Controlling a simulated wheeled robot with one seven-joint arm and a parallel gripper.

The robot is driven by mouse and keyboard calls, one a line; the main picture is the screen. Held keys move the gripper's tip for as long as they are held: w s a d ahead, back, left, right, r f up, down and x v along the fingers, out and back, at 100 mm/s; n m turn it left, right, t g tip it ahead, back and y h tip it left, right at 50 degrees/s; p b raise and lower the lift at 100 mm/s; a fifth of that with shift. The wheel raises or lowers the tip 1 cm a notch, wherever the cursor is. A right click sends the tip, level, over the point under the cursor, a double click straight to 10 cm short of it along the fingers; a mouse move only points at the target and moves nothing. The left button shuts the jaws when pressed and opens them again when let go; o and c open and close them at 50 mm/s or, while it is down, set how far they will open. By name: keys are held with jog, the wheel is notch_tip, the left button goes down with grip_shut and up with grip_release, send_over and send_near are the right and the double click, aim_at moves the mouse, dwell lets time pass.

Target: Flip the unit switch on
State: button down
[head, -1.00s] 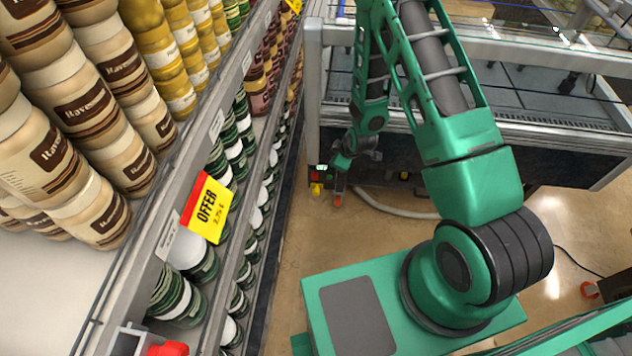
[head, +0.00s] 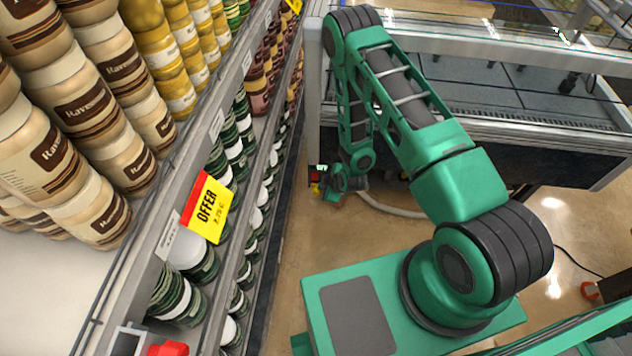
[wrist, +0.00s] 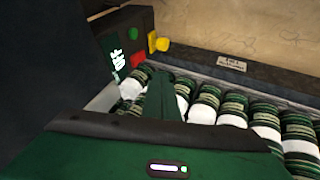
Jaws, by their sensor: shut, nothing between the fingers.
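The unit is a dark box (head: 314,178) low on the floor by the shelf end in the head view, small and partly covered by my gripper. In the wrist view its dark panel (wrist: 112,42) carries a lit green-white display, a green spot (wrist: 133,33), a red part (wrist: 137,60) and a yellow knob (wrist: 158,43). I cannot tell which part is the switch or its position. My gripper (wrist: 160,78) is shut and empty, its fingertips close below and right of the red part; contact cannot be told. In the head view my gripper (head: 335,190) is beside the box.
A shelf (head: 262,150) of jars and cans runs along the left; its cans (wrist: 235,112) also lie under my gripper in the wrist view. A grey metal-framed case (head: 480,110) stands behind. A pale hose (head: 390,208) lies on the floor.

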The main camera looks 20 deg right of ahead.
aim_at(315, 176)
jog(key=x, duration=0.3)
jog(key=w+x, duration=0.1)
jog(key=x, duration=0.3)
jog(key=d+r+x, duration=0.1)
jog(key=x, duration=0.3)
jog(key=shift+w+f, duration=0.2)
jog(key=shift+w, duration=0.25)
jog(key=shift+w+d+f, duration=0.1)
jog(key=shift+w+d, duration=0.2)
jog(key=shift+w, duration=0.35)
